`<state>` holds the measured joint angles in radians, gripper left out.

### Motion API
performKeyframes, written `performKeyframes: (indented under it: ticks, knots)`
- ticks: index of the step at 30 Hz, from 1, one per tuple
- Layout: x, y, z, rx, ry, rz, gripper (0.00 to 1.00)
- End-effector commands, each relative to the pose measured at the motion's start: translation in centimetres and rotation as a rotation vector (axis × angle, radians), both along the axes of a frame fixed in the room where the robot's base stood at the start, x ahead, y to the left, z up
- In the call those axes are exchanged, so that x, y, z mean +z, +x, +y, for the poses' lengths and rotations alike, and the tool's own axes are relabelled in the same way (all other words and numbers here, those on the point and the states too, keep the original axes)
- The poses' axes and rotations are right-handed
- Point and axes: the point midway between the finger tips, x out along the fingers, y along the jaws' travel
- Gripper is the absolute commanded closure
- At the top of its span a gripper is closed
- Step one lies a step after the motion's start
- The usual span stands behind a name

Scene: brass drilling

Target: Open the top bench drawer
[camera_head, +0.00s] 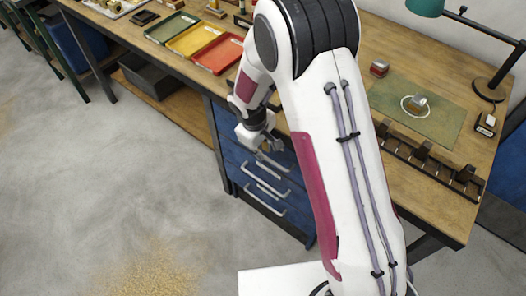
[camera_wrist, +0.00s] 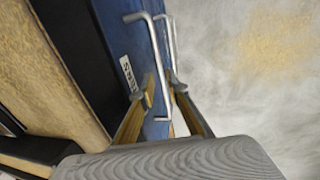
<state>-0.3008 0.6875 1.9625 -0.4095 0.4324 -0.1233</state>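The blue drawer unit (camera_head: 232,158) hangs under the wooden bench and has several silver bar handles on its front. My gripper (camera_head: 268,148) is at the top of this front, by the top drawer's handle (camera_head: 273,162). In the wrist view the top handle (camera_wrist: 155,60) runs between the two fingertips of my gripper (camera_wrist: 163,84), one on either side. The fingers stand apart and open, with no clear contact on the bar. The top drawer looks shut. A white label (camera_wrist: 129,74) is on its blue front. The head view partly hides the fingertips.
A lower handle (camera_head: 263,187) sits below, and another (camera_wrist: 171,40) shows beside the right finger. The bench top (camera_head: 380,190) carries green, yellow and red trays (camera_head: 217,54), a green mat (camera_head: 430,112) and a dark rack.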

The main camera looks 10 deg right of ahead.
Motion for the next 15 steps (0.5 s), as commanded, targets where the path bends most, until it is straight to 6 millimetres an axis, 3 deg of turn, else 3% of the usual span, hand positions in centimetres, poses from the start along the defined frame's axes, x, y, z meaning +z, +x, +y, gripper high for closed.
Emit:
performKeyframes:
  ticks: [6, 15]
  knots:
    - [-1.4, 0.2, -0.2, 0.000, 0.000, 0.001, 0.85]
    - [-1.8, 0.2, -0.3, 0.000, 0.000, 0.000, 0.85]
